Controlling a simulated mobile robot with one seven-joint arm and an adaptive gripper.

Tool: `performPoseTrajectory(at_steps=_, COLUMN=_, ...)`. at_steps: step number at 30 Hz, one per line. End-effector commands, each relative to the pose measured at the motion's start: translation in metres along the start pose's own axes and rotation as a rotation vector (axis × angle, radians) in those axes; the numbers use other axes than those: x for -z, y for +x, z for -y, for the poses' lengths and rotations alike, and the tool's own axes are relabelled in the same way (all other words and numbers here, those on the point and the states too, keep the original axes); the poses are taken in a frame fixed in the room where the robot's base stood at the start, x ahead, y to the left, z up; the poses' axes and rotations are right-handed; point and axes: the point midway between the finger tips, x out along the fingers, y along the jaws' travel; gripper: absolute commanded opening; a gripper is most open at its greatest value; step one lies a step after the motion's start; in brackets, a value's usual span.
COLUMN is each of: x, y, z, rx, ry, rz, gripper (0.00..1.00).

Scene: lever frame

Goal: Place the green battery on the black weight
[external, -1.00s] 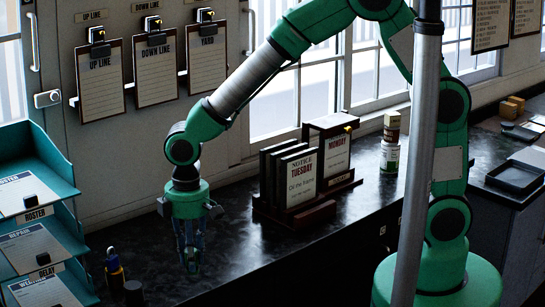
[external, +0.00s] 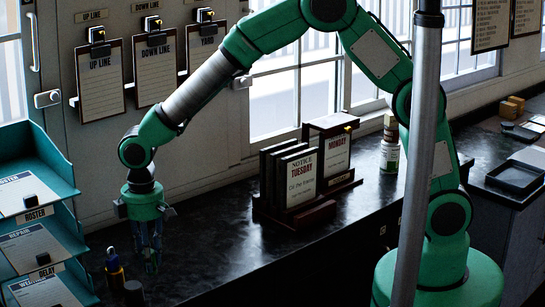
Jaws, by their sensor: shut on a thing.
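My gripper (external: 149,262) points straight down over the left part of the dark counter. Its fingers are shut on the green battery, which is small, dark and mostly hidden between the fingertips. The black weight (external: 134,292) is a short black cylinder standing on the counter, just below and left of the fingertips in the picture. The gripper appears higher than the weight and apart from it. The exact gap in depth is hard to tell.
A dark blue and yellow bottle-like object (external: 114,272) stands close to the weight, on its left. Teal tiered trays (external: 38,220) rise at the far left. A wooden rack of notice boards (external: 305,205) stands on the counter to the right. The counter between is clear.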

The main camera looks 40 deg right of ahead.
Motion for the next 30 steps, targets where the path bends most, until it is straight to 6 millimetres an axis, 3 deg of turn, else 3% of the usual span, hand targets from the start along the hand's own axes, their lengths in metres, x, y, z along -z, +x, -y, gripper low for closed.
performPoseTrajectory(at_steps=12, x=0.049, y=0.005, z=-0.008, rx=0.0, ry=0.0, rz=0.001, gripper=0.0)
performPoseTrajectory(at_steps=30, x=0.053, y=0.014, z=-0.008, rx=0.0, ry=0.0, rz=0.003, gripper=0.0)
